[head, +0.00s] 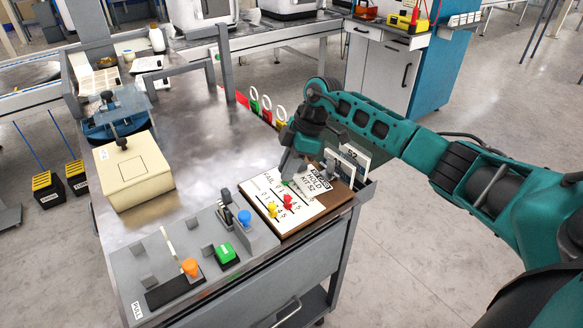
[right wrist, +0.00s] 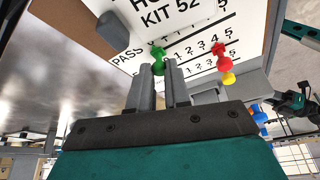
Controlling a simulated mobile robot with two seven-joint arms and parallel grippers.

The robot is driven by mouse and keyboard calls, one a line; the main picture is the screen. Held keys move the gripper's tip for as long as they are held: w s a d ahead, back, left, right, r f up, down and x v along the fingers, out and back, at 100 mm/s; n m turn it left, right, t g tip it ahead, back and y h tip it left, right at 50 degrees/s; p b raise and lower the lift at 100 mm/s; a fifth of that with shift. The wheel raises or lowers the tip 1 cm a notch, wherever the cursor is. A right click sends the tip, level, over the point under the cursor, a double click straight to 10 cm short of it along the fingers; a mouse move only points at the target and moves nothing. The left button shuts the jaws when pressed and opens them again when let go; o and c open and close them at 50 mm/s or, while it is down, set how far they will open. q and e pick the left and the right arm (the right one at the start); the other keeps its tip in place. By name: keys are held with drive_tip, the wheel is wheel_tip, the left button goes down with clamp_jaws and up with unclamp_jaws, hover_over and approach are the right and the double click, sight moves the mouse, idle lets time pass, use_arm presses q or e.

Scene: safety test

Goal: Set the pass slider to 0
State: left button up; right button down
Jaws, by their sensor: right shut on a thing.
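A white board (head: 265,186) on a brown base lies at the table's front right corner, with printed number scales and the words HOLD KIT 52. In the right wrist view, a green peg (right wrist: 158,56) stands by the low-number end of the scale beside the word PASS; the exact mark under it is hidden. My right gripper (right wrist: 160,72) is shut on this green peg from above. My left gripper is not in view.
Left of the board is a grey panel (head: 150,262) with a blue knob (head: 244,217), a green button (head: 225,252) and an orange knob (head: 191,267). A cream box (head: 133,170) stands farther left. Tags in a rack stand close behind the board. The middle of the metal table is clear.

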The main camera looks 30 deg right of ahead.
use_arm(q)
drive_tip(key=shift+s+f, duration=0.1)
use_arm(e)
drive_tip(key=shift+w+r, duration=0.1)
drive_tip(key=shift+w, duration=0.05)
drive_tip(key=c, duration=1.1)
unclamp_jaws()
use_arm(q)
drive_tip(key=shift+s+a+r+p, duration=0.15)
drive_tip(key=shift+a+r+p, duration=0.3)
drive_tip(key=shift+p, duration=0.65)
use_arm(e)
drive_tip(key=v, duration=1.3)
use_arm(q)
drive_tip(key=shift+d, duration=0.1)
